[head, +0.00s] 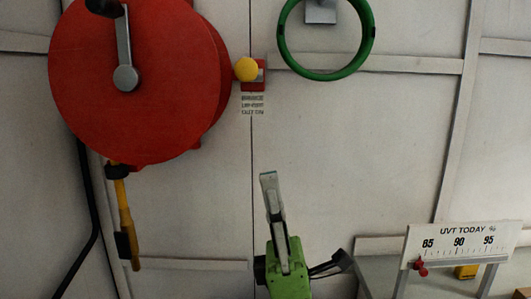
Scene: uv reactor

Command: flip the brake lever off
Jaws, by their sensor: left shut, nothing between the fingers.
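The brake lever shows as a round yellow knob (246,69) at the right edge of the red reel (80,60). Its red bracket (254,84) is just behind and right of the knob, with a small label (253,103) below that I cannot read. The lever's shaft is mostly hidden behind the knob. My left gripper (268,179) rises from the bottom, its grey fingers shut and pointing up. In the picture it is well below the lever and apart from it, holding nothing. My right gripper is not in view.
The reel has a grey crank (124,45). A yellow and black nozzle (124,215) hangs below it. A green ring (283,45) is at upper right. A "UVT TODAY %" sign (461,246) with a red pointer stands at lower right.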

